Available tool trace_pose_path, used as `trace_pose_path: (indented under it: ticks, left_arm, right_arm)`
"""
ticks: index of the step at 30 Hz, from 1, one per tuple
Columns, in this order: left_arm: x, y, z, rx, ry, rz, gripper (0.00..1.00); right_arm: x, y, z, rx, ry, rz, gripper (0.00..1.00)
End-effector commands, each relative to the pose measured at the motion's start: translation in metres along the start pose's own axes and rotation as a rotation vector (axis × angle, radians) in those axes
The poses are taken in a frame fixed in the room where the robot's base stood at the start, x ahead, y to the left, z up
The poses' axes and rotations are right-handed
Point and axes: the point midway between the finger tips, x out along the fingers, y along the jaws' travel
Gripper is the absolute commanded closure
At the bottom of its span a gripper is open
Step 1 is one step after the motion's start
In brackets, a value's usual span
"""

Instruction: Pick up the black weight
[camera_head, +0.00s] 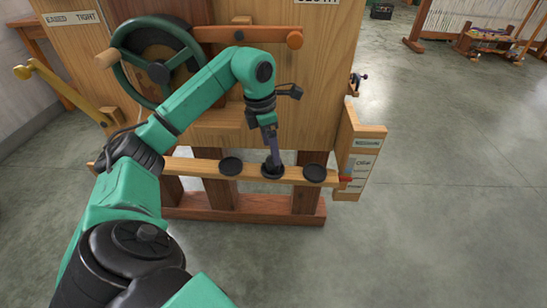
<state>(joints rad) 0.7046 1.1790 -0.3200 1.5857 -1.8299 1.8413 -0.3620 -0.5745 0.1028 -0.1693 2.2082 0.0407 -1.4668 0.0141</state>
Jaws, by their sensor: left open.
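Three round black weights sit along a horizontal wooden beam (195,168): a left one (231,166), a middle one (272,172) and a right one (315,173). My left gripper (272,162) comes down from above with its fingers right at the middle weight and partly covers it. Its jaws are open, though the fingers look narrow from here. I cannot tell whether they touch the weight. My right gripper is out of view.
The beam runs in front of a tall wooden panel (310,95) with a green handwheel (118,40) and a wooden lever (60,85). A labelled board (352,170) stands at the beam's right end. Open concrete floor lies to the right.

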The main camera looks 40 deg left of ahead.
Motion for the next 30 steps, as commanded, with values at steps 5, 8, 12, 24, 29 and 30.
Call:
trace_pose_path:
  ticks: [5, 8, 12, 24, 29, 30]
  left_arm:
    - [0.032, 0.001, -0.001, 0.0, 0.001, -0.003, 0.14]
    - [0.049, 0.001, -0.001, 0.001, 0.0, -0.002, 0.14]
    - [0.054, 0.001, 0.0, 0.001, -0.002, -0.001, 0.14]
    - [0.053, 0.001, 0.0, 0.001, -0.002, 0.0, 1.0]
    - [0.052, 0.002, 0.0, 0.001, -0.003, 0.0, 1.0]
    - [0.052, 0.002, 0.0, 0.001, -0.003, 0.0, 1.0]
  right_arm:
    - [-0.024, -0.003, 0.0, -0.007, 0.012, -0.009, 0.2]
    - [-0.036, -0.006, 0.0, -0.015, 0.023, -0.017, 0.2]
    - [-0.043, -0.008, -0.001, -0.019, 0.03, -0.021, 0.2]
    - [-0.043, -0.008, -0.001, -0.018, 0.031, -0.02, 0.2]
    - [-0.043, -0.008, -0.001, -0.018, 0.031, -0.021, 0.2]
    - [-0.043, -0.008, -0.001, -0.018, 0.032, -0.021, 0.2]
